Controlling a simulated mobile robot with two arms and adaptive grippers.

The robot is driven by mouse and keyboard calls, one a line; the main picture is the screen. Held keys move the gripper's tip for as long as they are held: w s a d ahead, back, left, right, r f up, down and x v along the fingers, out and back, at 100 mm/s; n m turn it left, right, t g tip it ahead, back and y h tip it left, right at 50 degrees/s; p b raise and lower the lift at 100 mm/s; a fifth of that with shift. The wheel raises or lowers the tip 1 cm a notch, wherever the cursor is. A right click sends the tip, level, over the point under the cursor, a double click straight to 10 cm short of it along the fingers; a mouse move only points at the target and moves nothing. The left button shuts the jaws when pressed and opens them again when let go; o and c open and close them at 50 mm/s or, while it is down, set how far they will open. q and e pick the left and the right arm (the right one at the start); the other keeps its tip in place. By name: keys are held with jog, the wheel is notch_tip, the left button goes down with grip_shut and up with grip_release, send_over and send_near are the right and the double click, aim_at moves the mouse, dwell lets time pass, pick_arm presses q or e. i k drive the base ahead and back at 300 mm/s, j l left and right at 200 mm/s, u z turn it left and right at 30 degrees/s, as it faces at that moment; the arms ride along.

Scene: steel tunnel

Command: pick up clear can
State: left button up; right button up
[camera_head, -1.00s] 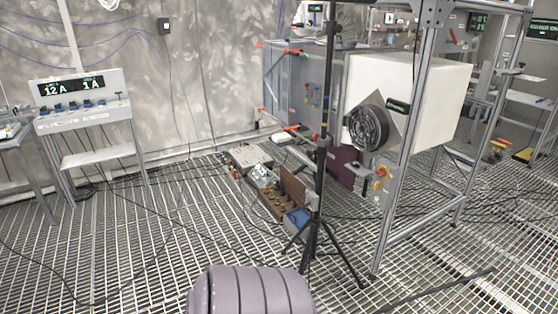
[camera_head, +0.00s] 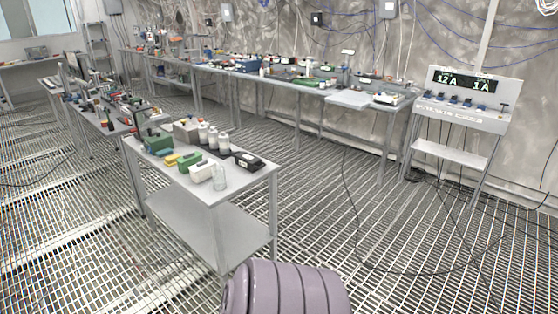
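A small clear, see-through container (camera_head: 220,179), which looks like the clear can, stands upright near the front corner of a grey table (camera_head: 213,196). Just behind it are a white box-like item (camera_head: 203,172) and a green item (camera_head: 189,160). Neither of my grippers is in view, so I cannot see whether they are open or shut.
White bottles (camera_head: 213,137) and a black device (camera_head: 248,160) share the table. A long workbench (camera_head: 300,84) with many items runs along the back wall. A panel stand (camera_head: 462,105) is at right. Cables cross the grated floor, which is mostly open at right.

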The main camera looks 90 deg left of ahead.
aim_at(219, 177)
jog(key=u, duration=3.25)
jog(key=i+j+z, duration=0.1)
jog(key=i+j, duration=0.25)
jog(key=j, duration=0.3)
jog(key=i+j+z, duration=0.15)
jog(key=j, duration=0.2)
